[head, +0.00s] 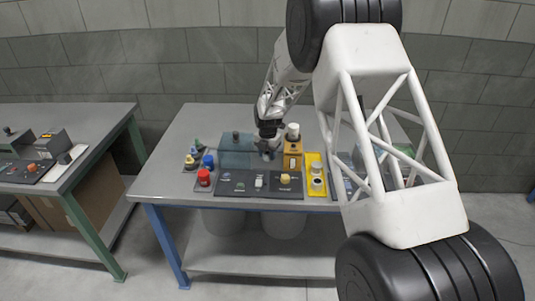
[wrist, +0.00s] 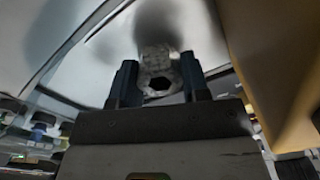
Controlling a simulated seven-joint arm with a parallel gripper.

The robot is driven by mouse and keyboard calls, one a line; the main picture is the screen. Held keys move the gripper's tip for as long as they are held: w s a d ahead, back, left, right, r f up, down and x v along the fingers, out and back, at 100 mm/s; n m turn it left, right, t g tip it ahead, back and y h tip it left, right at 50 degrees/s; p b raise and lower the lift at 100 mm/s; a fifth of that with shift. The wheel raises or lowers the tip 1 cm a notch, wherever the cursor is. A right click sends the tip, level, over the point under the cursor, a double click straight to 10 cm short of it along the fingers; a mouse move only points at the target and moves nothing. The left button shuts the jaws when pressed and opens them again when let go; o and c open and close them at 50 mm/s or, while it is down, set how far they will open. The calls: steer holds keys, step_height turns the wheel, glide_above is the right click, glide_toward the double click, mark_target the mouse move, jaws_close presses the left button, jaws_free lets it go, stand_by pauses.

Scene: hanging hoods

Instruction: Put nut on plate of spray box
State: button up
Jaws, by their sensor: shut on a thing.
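My gripper (head: 268,150) is low over the table, between a teal see-through box (head: 238,152) and an orange-yellow box (head: 293,152). The teal box looks like the spray box, but I cannot tell for sure. In the wrist view my gripper (wrist: 158,76) has its two dark fingers shut on a grey metal nut (wrist: 158,70), whose dark six-sided hole faces the camera. A pale, shaded surface lies behind the nut; I cannot tell if it is the plate, or whether the nut touches it. The nut is too small to make out in the head view.
The orange-yellow box is close on the right in the wrist view (wrist: 268,70). In front are a dark panel (head: 235,187) and a yellow stand (head: 313,170). Red (head: 204,177) and blue (head: 208,161) knobs stand left. The table's left part (head: 172,165) is clear.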

steer(key=shift+f, duration=0.5)
steer(key=o, duration=1.1)
steer(key=shift+r, duration=0.1)
steer(key=shift+r, duration=3.8)
steer(key=shift+r, duration=0.1)
